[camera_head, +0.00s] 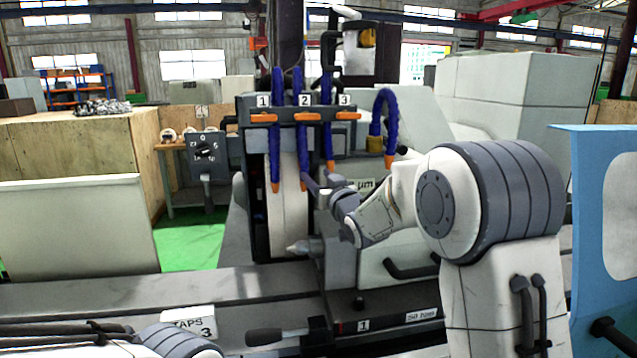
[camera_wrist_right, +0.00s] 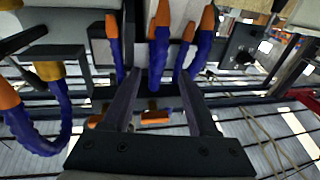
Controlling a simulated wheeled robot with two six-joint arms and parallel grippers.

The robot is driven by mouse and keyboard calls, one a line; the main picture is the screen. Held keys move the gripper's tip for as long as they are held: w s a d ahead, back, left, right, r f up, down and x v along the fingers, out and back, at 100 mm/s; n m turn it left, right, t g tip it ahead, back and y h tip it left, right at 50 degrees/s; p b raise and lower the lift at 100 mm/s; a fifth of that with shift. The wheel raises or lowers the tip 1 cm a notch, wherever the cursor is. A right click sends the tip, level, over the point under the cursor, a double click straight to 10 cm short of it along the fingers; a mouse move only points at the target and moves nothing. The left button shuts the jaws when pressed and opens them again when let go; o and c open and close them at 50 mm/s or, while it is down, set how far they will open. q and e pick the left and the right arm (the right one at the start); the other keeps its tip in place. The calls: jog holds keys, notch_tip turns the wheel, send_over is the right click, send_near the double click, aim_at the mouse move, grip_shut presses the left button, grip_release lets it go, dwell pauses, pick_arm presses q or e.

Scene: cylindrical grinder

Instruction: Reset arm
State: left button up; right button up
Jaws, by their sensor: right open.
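My right arm comes in from the right in the head view, reaching left toward the front of the grinder. Its gripper (camera_head: 316,186) is small and partly lost against the dark hoses there, just below the hose nozzles. In the right wrist view the right gripper (camera_wrist_right: 160,82) has its two dark fingers apart, with nothing held between them. Blue coolant hoses with orange nozzles (camera_wrist_right: 112,26) show beyond and around the fingers; contact cannot be told. Only a link of my left arm shows at the lower left of the head view; its gripper is out of frame.
The hose bar (camera_head: 284,112) carries orange valve handles labelled 1, 2 and 3. A pointed centre (camera_head: 298,247) and the grinding wheel (camera_head: 288,205) lie below. A blue door panel (camera_head: 600,230) stands at the right. Green floor (camera_head: 195,245) shows at left.

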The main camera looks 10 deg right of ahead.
jog(key=s+a+f+g, duration=0.5)
jog(key=s+a+f, duration=0.2)
jog(key=s+a, duration=0.15)
jog(key=s+a+f+n+g, duration=0.1)
jog(key=s+f+g, duration=0.1)
jog(key=s, duration=0.5)
jog(key=s+a+f+n+g, duration=0.1)
jog(key=s+a+f+g, duration=0.1)
jog(key=s+f, duration=0.3)
jog(key=s+a+f+n+g, duration=0.1)
jog(key=s+f+g, duration=0.2)
jog(key=s, duration=0.7)
jog(key=shift+s+a+f+g+h, duration=0.2)
jog(key=shift+s+f+g+h, duration=0.15)
jog(key=shift+g, duration=0.35)
jog(key=s+d+f+n+g+h, duration=0.1)
jog(key=s+g, duration=0.1)
jog(key=s, duration=0.6)
jog(key=s+d+f+n+g+h, duration=0.1)
jog(key=s+d+f+g, duration=0.1)
jog(key=s, duration=0.7)
jog(key=shift+d+f+g, duration=0.25)
jog(key=shift+f+g, duration=0.05)
jog(key=shift+g, duration=0.3)
